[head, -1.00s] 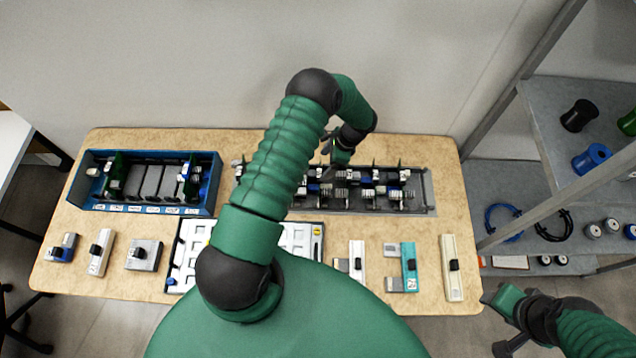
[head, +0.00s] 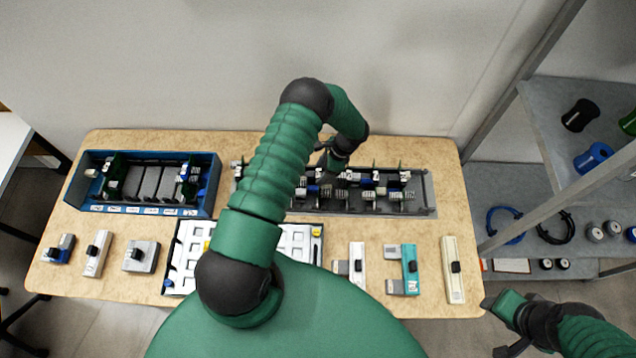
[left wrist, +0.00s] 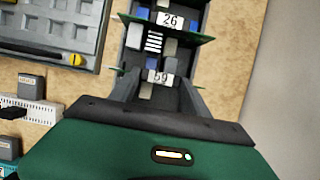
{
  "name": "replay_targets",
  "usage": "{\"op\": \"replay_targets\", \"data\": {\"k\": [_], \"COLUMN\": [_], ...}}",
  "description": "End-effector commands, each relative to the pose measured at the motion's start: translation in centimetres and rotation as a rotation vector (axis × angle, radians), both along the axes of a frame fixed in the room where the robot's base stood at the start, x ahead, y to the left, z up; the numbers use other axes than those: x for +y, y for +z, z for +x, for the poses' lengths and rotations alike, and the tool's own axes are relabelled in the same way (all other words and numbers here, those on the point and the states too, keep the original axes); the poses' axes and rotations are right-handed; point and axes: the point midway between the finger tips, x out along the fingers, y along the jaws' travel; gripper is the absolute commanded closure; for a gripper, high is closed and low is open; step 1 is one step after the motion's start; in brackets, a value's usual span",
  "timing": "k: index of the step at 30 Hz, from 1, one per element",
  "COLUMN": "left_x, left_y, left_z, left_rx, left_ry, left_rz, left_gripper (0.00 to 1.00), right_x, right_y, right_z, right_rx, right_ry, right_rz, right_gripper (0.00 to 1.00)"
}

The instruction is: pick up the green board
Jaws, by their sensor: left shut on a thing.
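My left gripper (head: 331,162) is over the long grey tray (head: 432,196) at the back of the table. In the left wrist view its two dark fingers (left wrist: 155,92) are shut on a green board with the white label 59 (left wrist: 160,77). Only the board's top edge and small green ends show; the rest is hidden by the fingers and hand. I cannot tell whether it still touches the tray. Another green board, labelled 26 (left wrist: 170,22), stands upright just beyond. My right gripper (head: 496,306) hangs at lower right, away from the table; its jaw opening is unclear.
A blue bin (head: 150,209) with green boards stands at the back left. A white tray (head: 172,262) lies at front centre, partly behind my arm. Small modules sit along the front edge, among them a teal one (head: 409,268). A grey shelf rack (head: 560,115) stands right.

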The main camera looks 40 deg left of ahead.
Motion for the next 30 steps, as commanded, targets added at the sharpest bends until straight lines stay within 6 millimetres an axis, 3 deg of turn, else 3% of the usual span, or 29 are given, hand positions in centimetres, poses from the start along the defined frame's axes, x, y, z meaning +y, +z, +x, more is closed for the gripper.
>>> {"op": "replay_targets", "data": {"k": [3,13,30], "left_x": [0.5,0.5,0.3], "left_y": [0.3,0.8,9.6], "left_z": [-0.1,-0.1,-0.1], "left_rx": [0.006,0.004,0.005], "left_ry": [0.002,0.002,0.0], "left_rz": [0.012,0.009,0.007], "left_gripper": [0.97,0.98,0.98], "right_x": [0.0,0.0,0.0], "right_y": [0.0,-0.3,-3.0], "right_z": [0.0,0.0,0.0], "right_rx": [0.0,0.0,0.0], "right_ry": [-0.001,-0.001,-0.001], "right_rz": [0.0,0.0,0.0], "right_gripper": [0.53,0.53,0.53]}}
